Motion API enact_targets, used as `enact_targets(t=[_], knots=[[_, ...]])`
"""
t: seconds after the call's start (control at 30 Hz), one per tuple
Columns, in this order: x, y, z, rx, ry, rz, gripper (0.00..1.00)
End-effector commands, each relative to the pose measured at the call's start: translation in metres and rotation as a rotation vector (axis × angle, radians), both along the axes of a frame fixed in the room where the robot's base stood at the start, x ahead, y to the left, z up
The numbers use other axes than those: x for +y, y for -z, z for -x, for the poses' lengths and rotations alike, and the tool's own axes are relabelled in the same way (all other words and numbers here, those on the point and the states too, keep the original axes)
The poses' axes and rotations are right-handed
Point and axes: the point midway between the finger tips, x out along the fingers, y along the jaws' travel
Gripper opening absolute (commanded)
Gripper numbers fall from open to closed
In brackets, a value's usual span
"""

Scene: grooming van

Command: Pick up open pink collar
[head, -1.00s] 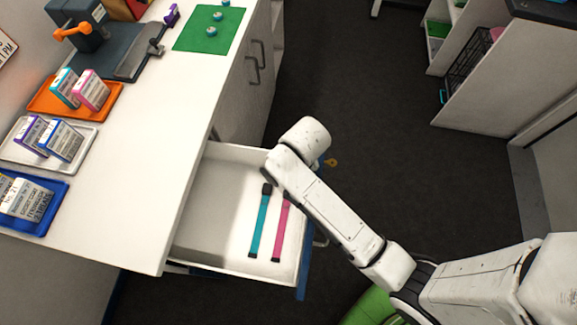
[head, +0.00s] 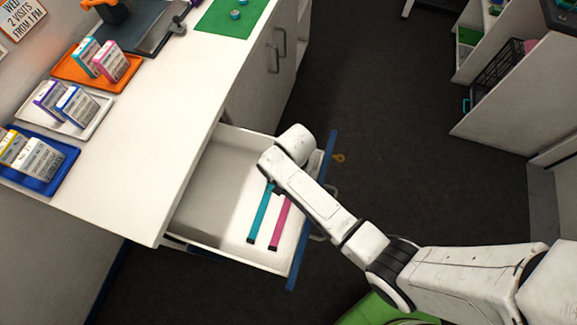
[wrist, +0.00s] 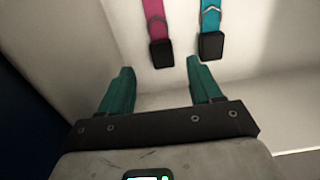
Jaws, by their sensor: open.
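The open pink collar (head: 279,223) lies flat in the open white drawer (head: 207,193), beside a teal collar (head: 262,216) on its left. My arm covers the pink collar's far end in the head view. In the wrist view, the pink collar (wrist: 157,27) and its black end piece show ahead of my gripper, with the teal collar (wrist: 212,17) to the right. My gripper (wrist: 161,82) is open and empty, its two teal fingers apart. The pink collar's end lies beyond the fingertips, roughly between them in the picture and apart from them.
The drawer's walls surround the collars, and its blue front (head: 315,211) stands at the right. The white counter (head: 165,110) above holds an orange tray (head: 69,69), a white tray (head: 99,124) and a blue tray (head: 64,175) with boxes.

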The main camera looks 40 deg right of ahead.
Motion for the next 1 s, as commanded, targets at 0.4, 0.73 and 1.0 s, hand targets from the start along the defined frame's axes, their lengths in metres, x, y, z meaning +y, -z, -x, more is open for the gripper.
enact_targets(t=[0.4, 0.73, 1.0], knots=[[0.003, 0.046, -0.001, 0.001, 0.0, 0.0, 0.64], [0.003, 0.051, -0.001, -0.001, 0.0, -0.001, 0.64], [0.003, 0.051, -0.001, -0.001, 0.0, -0.001, 0.38]])
